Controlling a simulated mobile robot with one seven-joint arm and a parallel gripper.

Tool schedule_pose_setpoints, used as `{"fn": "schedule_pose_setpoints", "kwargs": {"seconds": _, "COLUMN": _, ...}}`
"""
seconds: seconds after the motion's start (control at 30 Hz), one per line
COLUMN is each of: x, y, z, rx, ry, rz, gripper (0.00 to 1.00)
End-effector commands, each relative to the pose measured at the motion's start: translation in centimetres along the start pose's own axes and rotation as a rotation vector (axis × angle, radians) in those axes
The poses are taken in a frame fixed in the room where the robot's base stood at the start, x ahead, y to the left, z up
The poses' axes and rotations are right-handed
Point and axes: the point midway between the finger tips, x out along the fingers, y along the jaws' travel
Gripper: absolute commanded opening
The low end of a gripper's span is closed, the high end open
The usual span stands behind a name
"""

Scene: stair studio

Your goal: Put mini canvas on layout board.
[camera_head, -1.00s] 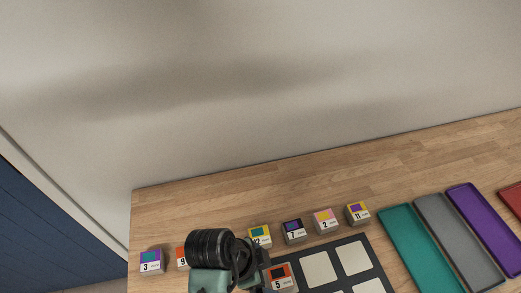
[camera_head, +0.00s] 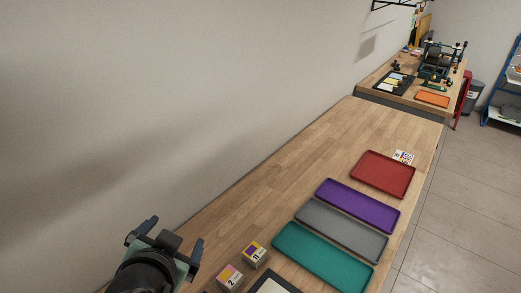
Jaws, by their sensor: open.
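Two small numbered blocks, which look like mini canvases, stand at the bottom of the view. Block 2 (camera_head: 230,279) has a pink and yellow top, and block 11 (camera_head: 255,253) has a yellow and purple one. A dark layout board (camera_head: 262,289) with a pale square shows only its corner at the bottom edge; the rest is out of frame. My gripper (camera_head: 168,243) is at the lower left, left of the blocks. Its two fingers are spread apart, and I see nothing between them.
Teal (camera_head: 322,258), grey (camera_head: 341,230), purple (camera_head: 357,206) and red (camera_head: 382,174) trays lie along the right of the wooden table (camera_head: 283,180). The table's middle is clear. A second table (camera_head: 410,97) with equipment stands beyond.

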Motion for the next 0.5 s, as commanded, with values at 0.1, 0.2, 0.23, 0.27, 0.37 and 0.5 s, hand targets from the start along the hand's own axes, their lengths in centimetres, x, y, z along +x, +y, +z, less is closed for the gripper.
{"fn": "schedule_pose_setpoints", "kwargs": {"seconds": 0.1, "x": -3.3, "y": -2.6, "z": -10.2, "rx": -0.072, "ry": 0.265, "rz": -0.158, "gripper": 0.99}}
{"fn": "schedule_pose_setpoints", "kwargs": {"seconds": 0.2, "x": -7.7, "y": -3.9, "z": -17.6, "rx": -0.153, "ry": 0.502, "rz": -0.244, "gripper": 0.99}}
{"fn": "schedule_pose_setpoints", "kwargs": {"seconds": 0.23, "x": -9.3, "y": -4.2, "z": -19.6, "rx": -0.179, "ry": 0.577, "rz": -0.263, "gripper": 0.99}}
{"fn": "schedule_pose_setpoints", "kwargs": {"seconds": 0.27, "x": -11.1, "y": -4.4, "z": -21.6, "rx": -0.205, "ry": 0.653, "rz": -0.279, "gripper": 0.99}}
{"fn": "schedule_pose_setpoints", "kwargs": {"seconds": 0.37, "x": -17.3, "y": -4.6, "z": -27.0, "rx": -0.294, "ry": 0.903, "rz": -0.302, "gripper": 0.99}}
{"fn": "schedule_pose_setpoints", "kwargs": {"seconds": 0.5, "x": -25.4, "y": -4.3, "z": -31.4, "rx": -0.398, "ry": 1.193, "rz": -0.290, "gripper": 0.99}}
